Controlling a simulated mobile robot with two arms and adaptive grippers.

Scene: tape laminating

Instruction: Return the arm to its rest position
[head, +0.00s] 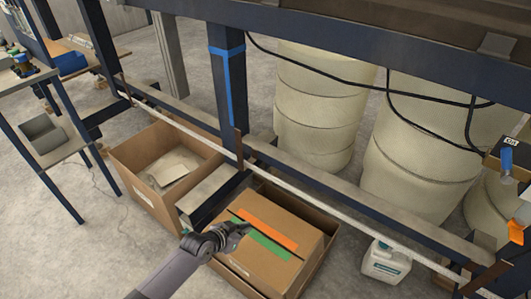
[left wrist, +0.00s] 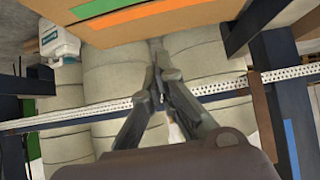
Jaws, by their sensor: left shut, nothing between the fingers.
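My left arm (head: 175,268) comes in from the bottom left of the head view. Its gripper (head: 243,228) is over the near left side of a brown cardboard box (head: 290,222). In the left wrist view the two fingers of the left gripper (left wrist: 157,75) are together at their tips, with nothing between them. The box carries an orange strip (head: 264,229) and a green strip (head: 260,240); both also show at the top of the left wrist view. Whether the gripper touches the box cannot be told. My right gripper is not in view.
A second open box (head: 128,172) stands to the left. A white perforated rail (head: 330,208) and dark blue frame posts (head: 228,80) run behind the boxes. Large beige drums (head: 318,100) stand beyond. A white jug (head: 385,264) is at right. Grey floor (head: 60,250) is free at lower left.

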